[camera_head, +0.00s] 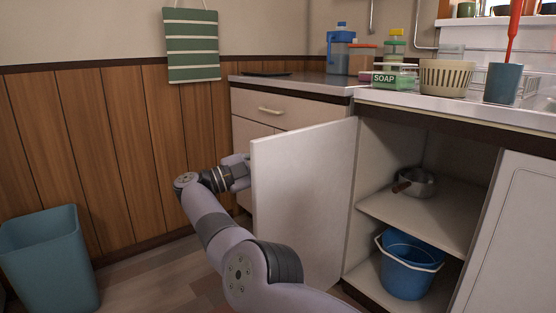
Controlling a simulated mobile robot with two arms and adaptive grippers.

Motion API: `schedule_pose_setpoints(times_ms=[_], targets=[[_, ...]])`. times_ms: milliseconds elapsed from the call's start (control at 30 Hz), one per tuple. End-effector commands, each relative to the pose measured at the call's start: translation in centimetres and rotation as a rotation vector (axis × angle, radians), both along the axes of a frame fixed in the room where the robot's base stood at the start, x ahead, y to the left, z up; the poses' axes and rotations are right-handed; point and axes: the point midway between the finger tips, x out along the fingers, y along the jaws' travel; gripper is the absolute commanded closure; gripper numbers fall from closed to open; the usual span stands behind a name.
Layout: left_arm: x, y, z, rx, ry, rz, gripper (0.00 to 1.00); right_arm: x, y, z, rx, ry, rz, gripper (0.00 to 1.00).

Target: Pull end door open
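A white cabinet door (304,200) stands swung out, with its inner face toward me and its hinged side at the left of the cabinet opening. My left gripper (243,172) is at the door's free edge, on its outer side. The door hides its fingertips, so I cannot tell whether it is open, shut or touching a handle. The cabinet interior (408,212) shows wide open. My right gripper is out of view.
Inside, a metal pot (418,184) sits on the shelf and a blue bucket (408,266) stands below. Another white door (512,240) is at the right. A teal bin (48,262) stands by the wood-panelled wall. Floor (150,280) between bin and arm is clear.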

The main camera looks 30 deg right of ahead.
Motion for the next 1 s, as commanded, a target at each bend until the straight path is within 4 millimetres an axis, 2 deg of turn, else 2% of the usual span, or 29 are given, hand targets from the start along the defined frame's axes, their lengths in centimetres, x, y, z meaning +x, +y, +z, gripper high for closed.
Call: schedule_pose_setpoints(times_ms=[67,100,400,833,1000], targets=[[0.0,-0.01,0.0,0.0,0.0,0.0,1.0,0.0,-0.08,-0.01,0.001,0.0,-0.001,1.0],[-0.01,-0.01,0.01,0.0,0.0,0.0,1.0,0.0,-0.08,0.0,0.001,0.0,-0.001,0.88],[0.0,-0.02,0.0,0.0,0.0,-0.001,1.0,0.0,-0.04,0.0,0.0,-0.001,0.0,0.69],[0.03,0.06,0.0,-0.002,0.002,0.0,1.0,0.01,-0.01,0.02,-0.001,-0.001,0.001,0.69],[0.03,0.04,0.7,-0.002,0.002,0.0,1.0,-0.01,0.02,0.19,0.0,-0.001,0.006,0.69]])
